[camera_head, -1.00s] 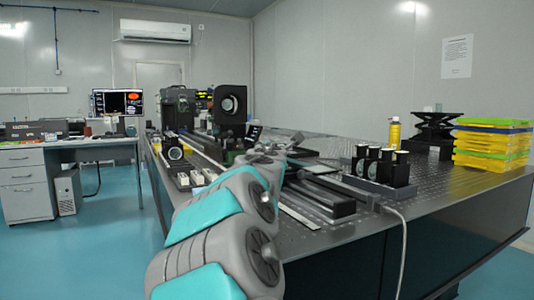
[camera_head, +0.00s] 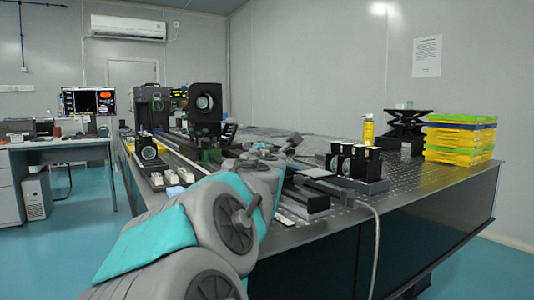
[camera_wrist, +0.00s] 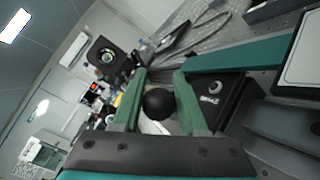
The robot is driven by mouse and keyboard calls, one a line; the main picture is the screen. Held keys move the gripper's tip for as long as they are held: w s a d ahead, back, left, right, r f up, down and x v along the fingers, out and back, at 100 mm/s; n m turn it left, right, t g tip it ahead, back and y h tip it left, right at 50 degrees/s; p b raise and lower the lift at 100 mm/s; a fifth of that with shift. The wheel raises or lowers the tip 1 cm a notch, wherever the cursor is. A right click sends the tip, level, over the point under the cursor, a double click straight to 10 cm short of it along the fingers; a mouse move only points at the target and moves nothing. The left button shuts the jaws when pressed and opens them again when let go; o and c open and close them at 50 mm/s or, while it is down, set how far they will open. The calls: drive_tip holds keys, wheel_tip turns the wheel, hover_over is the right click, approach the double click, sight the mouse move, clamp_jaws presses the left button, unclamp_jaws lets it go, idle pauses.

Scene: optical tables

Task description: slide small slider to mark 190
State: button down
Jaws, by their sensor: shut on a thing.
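In the wrist view my gripper (camera_wrist: 160,80) has its two green fingers on either side of a round black knob (camera_wrist: 159,104) and is shut on it. The knob seems to belong to the small slider, but its join to the slider is hidden. A dark block with a white label (camera_wrist: 213,90) is right beside the right finger. In the head view my arm hides most of the area around the gripper, and the slider cannot be made out. The mark 190 is not readable in any view.

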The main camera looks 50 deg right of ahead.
drive_tip(key=c, duration=0.5)
unclamp_jaws()
drive_tip(key=shift+w+a+f, duration=0.1)
drive_tip(key=shift+w+a, duration=0.15)
drive_tip(key=shift+s, duration=0.1)
drive_tip(key=shift+s, duration=0.1)
drive_tip(key=shift+s+a, duration=0.2)
drive_tip(key=v, duration=0.7)
drive_tip(key=shift+p, duration=0.35)
drive_tip(key=shift+w, duration=0.1)
